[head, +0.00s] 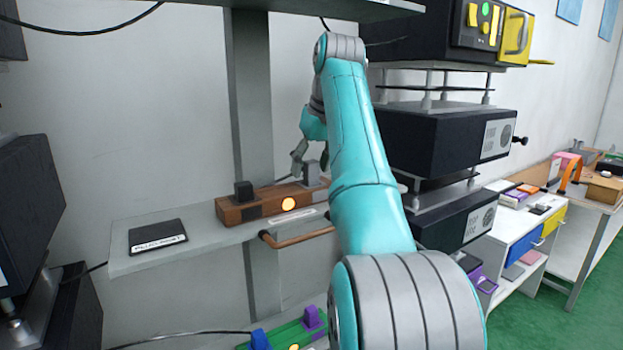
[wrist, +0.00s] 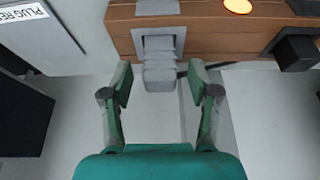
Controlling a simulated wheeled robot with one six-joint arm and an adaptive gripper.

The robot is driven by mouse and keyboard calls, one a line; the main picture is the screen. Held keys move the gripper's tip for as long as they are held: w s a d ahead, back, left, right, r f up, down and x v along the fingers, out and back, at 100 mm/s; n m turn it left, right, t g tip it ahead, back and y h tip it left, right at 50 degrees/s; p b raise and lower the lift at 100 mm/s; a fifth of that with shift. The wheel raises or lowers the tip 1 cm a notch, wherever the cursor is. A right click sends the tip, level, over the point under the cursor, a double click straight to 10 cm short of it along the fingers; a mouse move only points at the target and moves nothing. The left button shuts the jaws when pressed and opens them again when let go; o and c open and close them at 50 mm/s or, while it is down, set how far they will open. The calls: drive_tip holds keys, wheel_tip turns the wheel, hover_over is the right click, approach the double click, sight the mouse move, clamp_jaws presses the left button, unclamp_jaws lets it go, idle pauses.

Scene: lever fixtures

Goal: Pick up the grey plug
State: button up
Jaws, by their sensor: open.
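The grey plug (head: 312,173) stands at the right end of a brown wooden block (head: 262,202) on the shelf. In the wrist view the grey plug (wrist: 159,66) sits in a grey socket frame on the brown block (wrist: 210,35). My gripper (head: 308,160) is over the right end of the block, partly hidden by my arm. In the wrist view my green gripper (wrist: 160,76) is open, with one finger on each side of the plug's near end. Gaps show between the fingers and the plug, so it is not clasped.
A black plug (head: 243,190) stands at the block's left end, with a lit orange lamp (head: 288,204) between. A black labelled pad (head: 158,237) lies on the grey shelf (head: 190,254). A copper-coloured bar (head: 300,237) juts out below. Dark equipment (head: 440,138) stands at right.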

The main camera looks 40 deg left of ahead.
clamp_jaws()
drive_tip(key=shift+r, duration=0.15)
